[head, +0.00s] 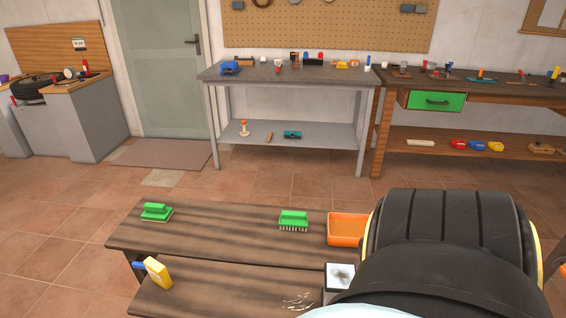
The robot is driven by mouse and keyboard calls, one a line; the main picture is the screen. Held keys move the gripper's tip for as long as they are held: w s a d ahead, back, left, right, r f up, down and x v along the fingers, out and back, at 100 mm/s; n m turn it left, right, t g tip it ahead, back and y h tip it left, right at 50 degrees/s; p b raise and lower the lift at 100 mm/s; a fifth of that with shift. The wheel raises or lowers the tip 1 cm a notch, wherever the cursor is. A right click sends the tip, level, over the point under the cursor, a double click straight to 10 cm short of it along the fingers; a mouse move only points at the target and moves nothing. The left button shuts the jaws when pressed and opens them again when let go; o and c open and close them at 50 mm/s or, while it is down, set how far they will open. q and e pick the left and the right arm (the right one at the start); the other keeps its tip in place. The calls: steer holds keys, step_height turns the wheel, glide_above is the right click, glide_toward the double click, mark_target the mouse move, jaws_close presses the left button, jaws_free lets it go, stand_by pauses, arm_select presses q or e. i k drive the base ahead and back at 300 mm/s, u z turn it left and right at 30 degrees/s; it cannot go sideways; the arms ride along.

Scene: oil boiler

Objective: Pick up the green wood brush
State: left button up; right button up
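Two green-handled pieces lie on the dark wooden bench in front of me in the head view. The left one (156,211) has a green grip on a flat green base with a pale lower edge. Neither of my grippers is in view.
An orange tray (347,229) stands right of the bristled piece. A large black rounded shape with a yellow edge, unclear, blocks the lower right. A grey workbench (345,103) stands behind, with open tiled floor between.

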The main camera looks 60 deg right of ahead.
mark_target(296, 219)
steer(key=i, duration=0.25)
steer(key=z, duration=2.3)
